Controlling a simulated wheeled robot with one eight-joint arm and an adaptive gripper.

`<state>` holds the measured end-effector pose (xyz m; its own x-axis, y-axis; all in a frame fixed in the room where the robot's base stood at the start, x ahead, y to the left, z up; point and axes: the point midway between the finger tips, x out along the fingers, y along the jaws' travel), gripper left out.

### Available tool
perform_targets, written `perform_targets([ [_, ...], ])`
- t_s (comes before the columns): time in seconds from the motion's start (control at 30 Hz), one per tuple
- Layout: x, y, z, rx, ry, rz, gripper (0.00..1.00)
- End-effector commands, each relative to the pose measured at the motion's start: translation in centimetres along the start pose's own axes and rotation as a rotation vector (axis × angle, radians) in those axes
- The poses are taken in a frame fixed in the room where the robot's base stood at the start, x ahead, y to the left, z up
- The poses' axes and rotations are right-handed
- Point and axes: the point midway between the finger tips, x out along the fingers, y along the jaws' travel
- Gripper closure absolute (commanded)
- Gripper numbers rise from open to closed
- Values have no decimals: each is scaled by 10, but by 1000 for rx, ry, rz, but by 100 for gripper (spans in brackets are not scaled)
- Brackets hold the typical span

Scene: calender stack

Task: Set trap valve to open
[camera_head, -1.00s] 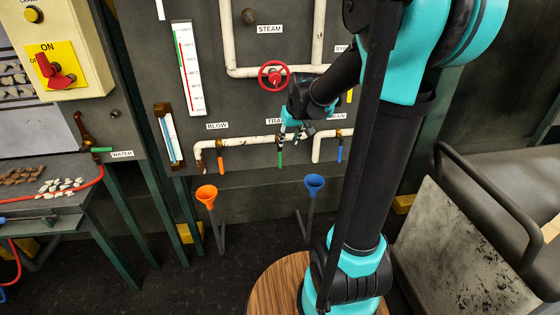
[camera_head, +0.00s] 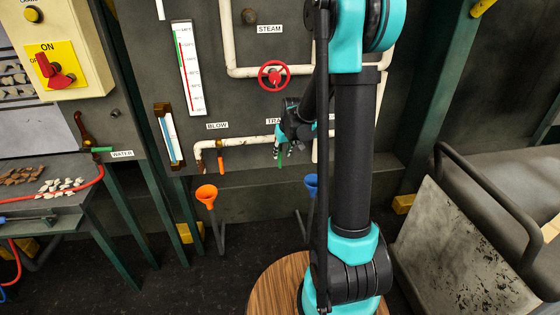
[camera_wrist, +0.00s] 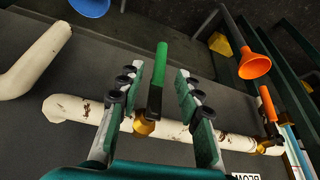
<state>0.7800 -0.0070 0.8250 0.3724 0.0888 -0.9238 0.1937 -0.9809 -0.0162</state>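The trap valve has a green handle (camera_wrist: 161,64) on a brass body (camera_wrist: 144,126) set in a white pipe (camera_wrist: 187,131). In the head view the green handle (camera_head: 280,157) hangs down, across the level pipe, below the partly hidden TRAP label (camera_head: 273,121). My gripper (camera_wrist: 157,75) is open in the wrist view, with one finger on each side of the handle and a visible gap to both. The handle's tip extends beyond the fingertips in that picture. In the head view my gripper (camera_head: 282,150) is at the valve, and my arm hides the panel to its right.
The orange-handled valve (camera_head: 220,158) under BLOW (camera_head: 217,126) is to the left. The red steam wheel (camera_head: 273,75) is above. An orange funnel (camera_head: 206,194) and a blue funnel (camera_head: 312,185) stand below the pipes.

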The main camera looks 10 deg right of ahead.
Motion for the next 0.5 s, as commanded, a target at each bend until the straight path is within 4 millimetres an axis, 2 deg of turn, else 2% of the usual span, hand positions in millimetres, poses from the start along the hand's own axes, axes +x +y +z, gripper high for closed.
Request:
perform_targets([
  [0.2, 32, 0, 0, -1, 0, 0, 65],
  [0.5, 58, 0, 0, -1, 0, 0, 65],
])
